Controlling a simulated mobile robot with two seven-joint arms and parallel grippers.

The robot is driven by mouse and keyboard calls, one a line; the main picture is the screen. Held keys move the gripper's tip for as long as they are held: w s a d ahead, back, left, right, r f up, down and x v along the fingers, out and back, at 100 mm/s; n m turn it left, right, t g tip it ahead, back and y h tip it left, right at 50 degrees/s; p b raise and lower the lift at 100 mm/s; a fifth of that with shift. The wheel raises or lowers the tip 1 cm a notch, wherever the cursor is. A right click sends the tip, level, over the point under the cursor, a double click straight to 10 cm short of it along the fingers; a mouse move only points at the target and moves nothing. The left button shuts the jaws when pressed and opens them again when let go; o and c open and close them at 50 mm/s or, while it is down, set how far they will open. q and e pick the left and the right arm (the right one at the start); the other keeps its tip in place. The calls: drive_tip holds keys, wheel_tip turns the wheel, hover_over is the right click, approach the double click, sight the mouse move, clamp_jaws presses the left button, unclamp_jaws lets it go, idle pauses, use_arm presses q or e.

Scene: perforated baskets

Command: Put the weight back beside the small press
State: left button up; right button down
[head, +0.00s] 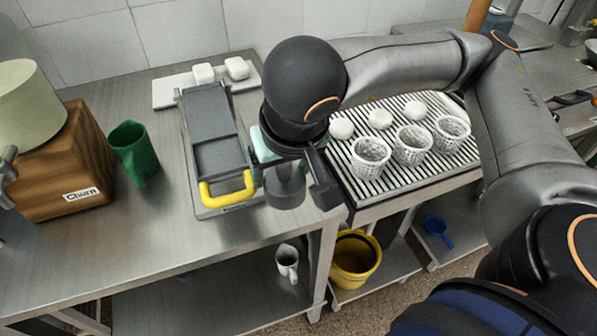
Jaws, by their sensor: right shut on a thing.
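The small press (216,130) stands on the steel table, a long grey frame with a yellow handle (226,189) at its near end. My right gripper (290,170) is just right of the press's near end, pointing down. It is shut on the weight (286,193), a dark grey cylinder that looks upright. The gripper hides the weight's upper part. I cannot tell whether its base touches the table.
A green jug (133,153) and a wooden churn (62,165) stand left. White lumps lie on a white board (178,92) behind the press. A ribbed drain rack (384,178) with several white baskets and lumps stands right. A yellow bucket (356,258) sits below. The front left table is clear.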

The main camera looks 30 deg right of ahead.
drive_tip(key=w+d+f, duration=0.7)
drive_tip(key=shift+w+d+f, duration=0.1)
drive_tip(key=shift+d+f, duration=0.1)
drive_tip(key=x, duration=0.3)
drive_tip(key=shift+s+d+f, duration=0.2)
drive_tip(key=shift+f, duration=0.45)
drive_tip(key=shift+f, duration=0.1)
drive_tip(key=shift+f, duration=0.15)
unclamp_jaws()
drive_tip(key=shift+s, duration=0.1)
